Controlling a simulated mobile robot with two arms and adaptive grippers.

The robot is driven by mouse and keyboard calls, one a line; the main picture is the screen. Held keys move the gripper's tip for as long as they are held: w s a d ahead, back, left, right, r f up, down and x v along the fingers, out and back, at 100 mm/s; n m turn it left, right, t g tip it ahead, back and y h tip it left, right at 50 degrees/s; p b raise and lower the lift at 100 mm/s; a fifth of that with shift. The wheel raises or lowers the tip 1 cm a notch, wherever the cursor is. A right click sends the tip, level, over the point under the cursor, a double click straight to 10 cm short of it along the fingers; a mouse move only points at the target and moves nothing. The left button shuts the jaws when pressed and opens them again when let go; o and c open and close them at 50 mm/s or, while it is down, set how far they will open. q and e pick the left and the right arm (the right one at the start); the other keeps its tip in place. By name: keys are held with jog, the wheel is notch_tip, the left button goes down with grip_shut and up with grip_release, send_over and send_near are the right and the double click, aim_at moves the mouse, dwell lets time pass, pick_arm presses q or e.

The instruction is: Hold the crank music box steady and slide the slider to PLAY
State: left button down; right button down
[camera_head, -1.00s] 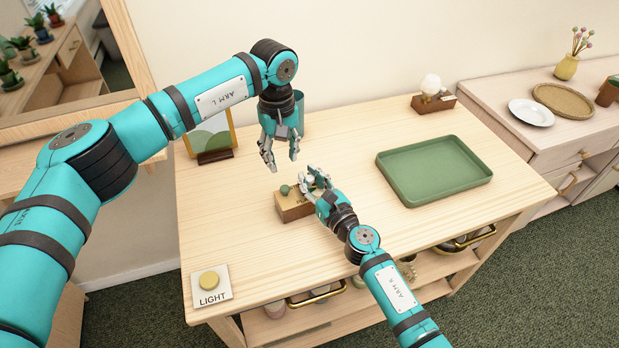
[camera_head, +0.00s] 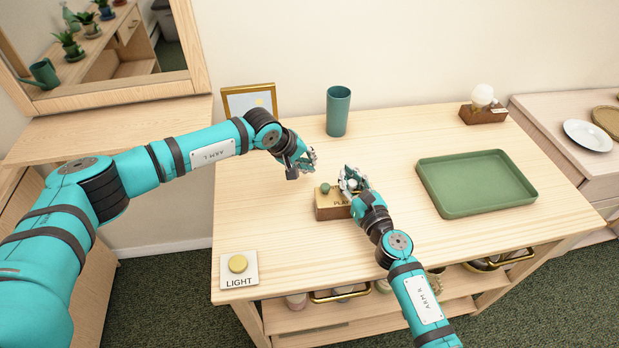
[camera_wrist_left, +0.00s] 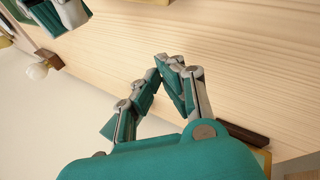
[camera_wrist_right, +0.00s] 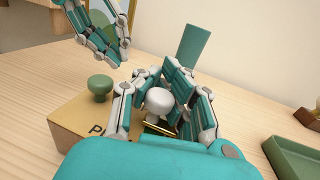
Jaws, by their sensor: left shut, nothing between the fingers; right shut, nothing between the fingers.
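The music box (camera_head: 327,213) is a small wooden box with a brass-coloured top lettered PLAY. It stands on the table, with a green knob (camera_wrist_right: 100,86) at its left. A white knob (camera_wrist_right: 159,102) shows between the fingers of my right gripper (camera_wrist_right: 165,75) in the right wrist view. My right gripper (camera_head: 350,178) is shut, low over the box's right part. Its hand hides that part, and I cannot tell whether it touches the knob. My left gripper (camera_head: 311,158) is shut and empty, above and behind the box; its closed fingertips show in the left wrist view (camera_wrist_left: 165,62).
A green tray (camera_head: 430,200) lies to the right. A teal cup (camera_head: 338,112) and a gold picture frame (camera_head: 232,104) stand at the back. A bulb on a wooden base (camera_head: 484,115) is at the back right. A LIGHT button (camera_head: 238,264) is at the front left. The table's front middle is clear.

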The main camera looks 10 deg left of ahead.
aim_at(325, 189)
pick_arm(q)
jog(key=a+t+h, duration=0.1)
jog(key=s+a+f+t+h, duration=0.1)
jog(key=a, duration=0.1)
jog(key=s+a+f+t+h, duration=0.1)
jog(key=shift+a+f+n+t, duration=0.2)
jog(key=shift+a+n+t, duration=0.1)
jog(key=shift+a+t, duration=0.1)
pick_arm(e)
jog(key=shift+s, duration=0.1)
pick_arm(q)
jog(key=s+a+r+t+h, duration=0.3)
jog(key=s+a+r+h, duration=0.1)
jog(key=s, duration=0.5)
jog(key=shift+a+h, duration=0.4)
jog(key=shift+a, duration=0.05)
jog(key=x, duration=0.3)
jog(key=s+d+x, duration=0.1)
jog(key=x, duration=0.6)
jog(key=shift+d+f, duration=0.3)
jog(key=shift+d, duration=0.25)
jog(key=shift+s+d+f, duration=0.1)
jog(key=shift+s+d, duration=0.35)
jog(key=shift+d, duration=0.1)
